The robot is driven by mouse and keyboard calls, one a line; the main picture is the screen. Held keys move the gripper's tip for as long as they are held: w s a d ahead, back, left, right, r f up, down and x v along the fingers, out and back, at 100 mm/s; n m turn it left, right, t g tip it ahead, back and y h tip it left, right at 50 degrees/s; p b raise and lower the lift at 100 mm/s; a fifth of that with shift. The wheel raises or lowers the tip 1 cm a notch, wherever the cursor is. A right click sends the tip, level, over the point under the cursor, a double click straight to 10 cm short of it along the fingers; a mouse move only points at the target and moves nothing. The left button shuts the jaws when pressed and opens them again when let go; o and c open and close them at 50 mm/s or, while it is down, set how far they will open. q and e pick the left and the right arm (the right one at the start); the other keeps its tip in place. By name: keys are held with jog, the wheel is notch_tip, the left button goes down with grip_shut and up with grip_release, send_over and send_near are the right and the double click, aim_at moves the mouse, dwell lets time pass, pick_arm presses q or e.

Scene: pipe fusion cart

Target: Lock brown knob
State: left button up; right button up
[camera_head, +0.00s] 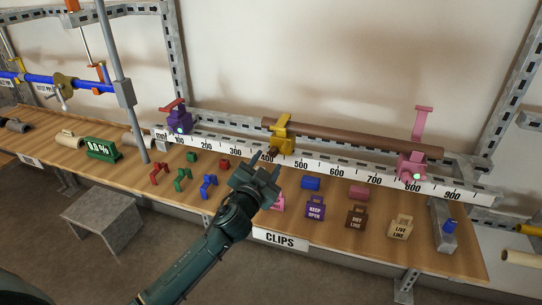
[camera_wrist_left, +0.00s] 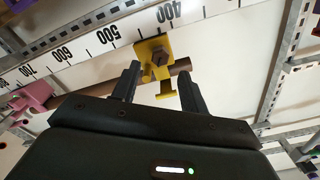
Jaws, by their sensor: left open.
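A yellow clamp (camera_head: 282,135) sits at about the 400 mark of the white ruler rail (camera_head: 335,171), beside a long brown pipe (camera_head: 360,141). In the left wrist view the yellow clamp (camera_wrist_left: 151,46) carries a small brown knob (camera_wrist_left: 160,57) on its front, with a yellow bar below it. My left gripper (camera_head: 262,172) is in front of and below the clamp. Its fingers (camera_wrist_left: 158,80) are open and empty, pointing at the clamp, with the knob between them in the picture and apart from both. My right gripper is not in view.
Small clips and tags, such as the purple tag (camera_head: 315,209), lie on the wooden bench (camera_head: 290,226). A grey post (camera_head: 115,70) stands at left.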

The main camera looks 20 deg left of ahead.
aim_at(273, 154)
pick_arm(q)
jog(key=shift+w+d, duration=0.1)
jog(key=shift+w, duration=1.85)
jog(key=shift+c, duration=0.3)
grip_shut()
